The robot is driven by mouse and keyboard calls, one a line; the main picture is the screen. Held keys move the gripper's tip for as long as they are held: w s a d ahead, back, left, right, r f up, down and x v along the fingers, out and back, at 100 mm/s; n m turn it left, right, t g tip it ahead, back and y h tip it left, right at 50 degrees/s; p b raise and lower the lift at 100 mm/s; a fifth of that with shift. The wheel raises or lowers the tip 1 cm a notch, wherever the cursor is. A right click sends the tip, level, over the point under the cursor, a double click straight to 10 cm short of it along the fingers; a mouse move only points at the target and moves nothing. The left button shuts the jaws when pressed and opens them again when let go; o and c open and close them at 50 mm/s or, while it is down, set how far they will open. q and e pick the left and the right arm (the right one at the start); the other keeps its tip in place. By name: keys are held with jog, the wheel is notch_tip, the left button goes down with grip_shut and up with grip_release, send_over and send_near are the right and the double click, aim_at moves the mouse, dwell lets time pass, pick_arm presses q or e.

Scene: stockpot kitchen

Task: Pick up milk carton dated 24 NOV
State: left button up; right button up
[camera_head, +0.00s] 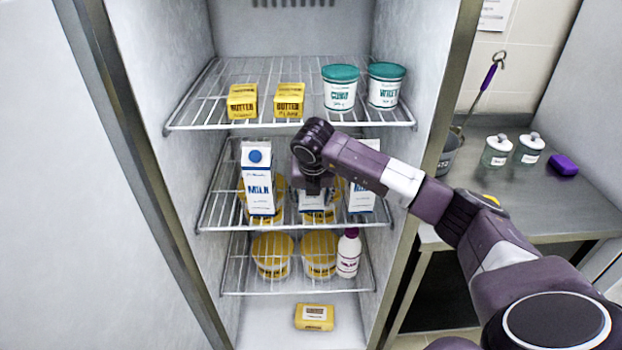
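Several milk cartons stand on the fridge's middle shelf: a left carton (257,190) with a blue cap, a middle carton (313,201) and a right carton (361,193). The date on each is too small to read. My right gripper (313,187) points down at the middle carton and hides its upper part. Its fingers are too dark and covered to show whether they are open or closed on the carton. The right forearm hides part of the right carton. My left gripper is not in view.
The top shelf (215,107) holds two butter blocks (266,100) and two teal-lidded tubs (364,88) close above my wrist. Yellow tubs (295,256) and a purple-capped bottle (348,253) stand below. The fridge's side wall (425,80) is close to my arm; a counter (500,185) is at right.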

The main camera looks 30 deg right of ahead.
jog(key=c, duration=1.2)
jog(key=shift+r, duration=0.1)
grip_shut()
